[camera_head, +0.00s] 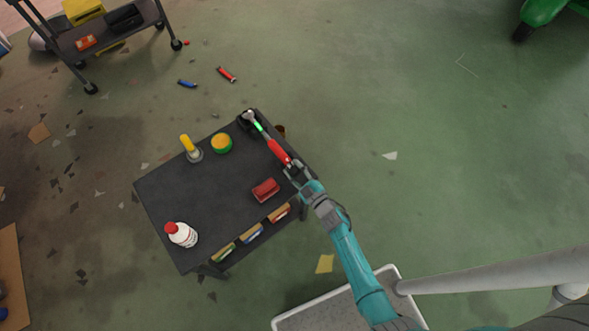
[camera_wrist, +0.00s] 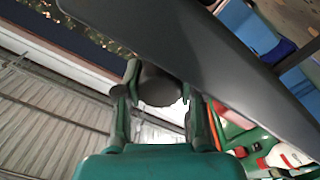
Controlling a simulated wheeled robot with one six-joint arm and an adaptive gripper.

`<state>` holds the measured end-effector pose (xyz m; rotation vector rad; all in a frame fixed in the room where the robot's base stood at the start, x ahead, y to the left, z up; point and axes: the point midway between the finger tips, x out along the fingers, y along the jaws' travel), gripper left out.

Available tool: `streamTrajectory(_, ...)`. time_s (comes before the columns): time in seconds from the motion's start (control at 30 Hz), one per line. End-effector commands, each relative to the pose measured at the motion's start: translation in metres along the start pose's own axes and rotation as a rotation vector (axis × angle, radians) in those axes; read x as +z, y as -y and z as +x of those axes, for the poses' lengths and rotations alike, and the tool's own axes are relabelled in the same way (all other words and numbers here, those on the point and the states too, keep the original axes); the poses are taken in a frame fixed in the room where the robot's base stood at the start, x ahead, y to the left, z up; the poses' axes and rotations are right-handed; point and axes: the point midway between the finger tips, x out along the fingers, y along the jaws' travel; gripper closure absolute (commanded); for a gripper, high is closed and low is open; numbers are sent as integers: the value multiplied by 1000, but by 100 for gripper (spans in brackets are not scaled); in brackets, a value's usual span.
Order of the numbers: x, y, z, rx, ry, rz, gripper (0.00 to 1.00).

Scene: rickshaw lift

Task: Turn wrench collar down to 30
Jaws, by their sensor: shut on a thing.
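The wrench (camera_head: 279,152) lies along the right edge of the dark table top (camera_head: 205,190). It has a red grip, a bright green part on its shaft and a metal head at the far corner. My gripper (camera_head: 291,169) is at the near end of the wrench, where the collar is. In the wrist view my gripper (camera_wrist: 159,92) has its fingers on either side of a dark round end, the wrench collar (camera_wrist: 158,84), and is shut on it. The collar's scale and any number on it cannot be read.
On the table stand a white bottle with a red cap (camera_head: 181,234), a yellow-handled tool (camera_head: 190,148), a green-yellow roll (camera_head: 222,143) and a red block (camera_head: 265,190). A cart (camera_head: 110,30) stands at upper left. Open floor lies to the right.

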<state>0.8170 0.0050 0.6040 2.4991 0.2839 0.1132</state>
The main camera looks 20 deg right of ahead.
Motion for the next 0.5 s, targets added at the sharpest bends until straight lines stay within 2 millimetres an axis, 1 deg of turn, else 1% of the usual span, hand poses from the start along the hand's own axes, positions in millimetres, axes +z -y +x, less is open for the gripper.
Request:
streamTrajectory(0.3, 0, 0, 0, 1, -6, -267, 96)
streamTrajectory(0.5, 0, 0, 0, 2, -9, -385, 96)
